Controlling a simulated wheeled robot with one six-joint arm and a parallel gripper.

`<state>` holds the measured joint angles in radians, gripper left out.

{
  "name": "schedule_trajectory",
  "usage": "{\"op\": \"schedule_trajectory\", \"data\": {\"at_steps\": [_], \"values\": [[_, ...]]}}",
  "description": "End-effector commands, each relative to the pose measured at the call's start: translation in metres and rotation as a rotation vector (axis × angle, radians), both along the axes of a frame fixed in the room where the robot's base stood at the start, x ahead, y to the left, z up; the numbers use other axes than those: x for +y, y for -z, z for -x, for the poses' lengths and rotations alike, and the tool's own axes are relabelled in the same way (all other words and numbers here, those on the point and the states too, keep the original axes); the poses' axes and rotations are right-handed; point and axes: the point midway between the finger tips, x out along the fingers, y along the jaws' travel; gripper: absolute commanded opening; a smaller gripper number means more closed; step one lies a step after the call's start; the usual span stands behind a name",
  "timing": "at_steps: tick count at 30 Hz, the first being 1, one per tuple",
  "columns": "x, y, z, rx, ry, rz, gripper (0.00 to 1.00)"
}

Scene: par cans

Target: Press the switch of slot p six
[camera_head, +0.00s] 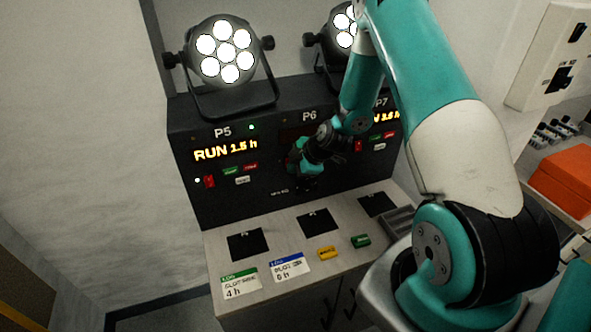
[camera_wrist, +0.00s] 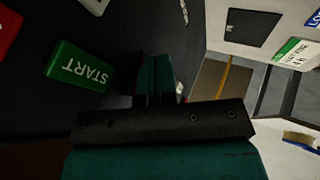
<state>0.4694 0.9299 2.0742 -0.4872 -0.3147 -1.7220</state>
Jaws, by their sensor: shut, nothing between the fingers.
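The P6 label (camera_head: 309,117) is on the dark panel in the head view, between the P5 label (camera_head: 222,132) and the P7 label (camera_head: 381,102). My gripper (camera_head: 296,162) is in front of the P6 section and hides most of its controls, so I cannot see its switch. In the wrist view my gripper (camera_wrist: 157,82) has its fingers together, with nothing between them. A green START button (camera_wrist: 80,72) is left of the fingers, upside down, apart from them. Part of a red control (camera_wrist: 8,28) shows at the upper left edge. Contact with the panel cannot be told.
P5's red switch (camera_head: 209,181) and P7's red switch (camera_head: 358,146) flank the P6 section. A lit par can (camera_head: 226,50) stands above P5. The shelf below (camera_head: 275,236) carries black pads and cards. An orange box (camera_head: 566,178) is at right.

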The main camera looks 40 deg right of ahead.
Motion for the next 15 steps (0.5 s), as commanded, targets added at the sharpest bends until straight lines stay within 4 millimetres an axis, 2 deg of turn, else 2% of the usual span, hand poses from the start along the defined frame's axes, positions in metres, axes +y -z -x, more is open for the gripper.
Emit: {"op": "schedule_trajectory", "data": {"at_steps": [15], "values": [[0.0, -0.017, -0.001, -0.002, 0.0, 0.0, 0.0]]}}
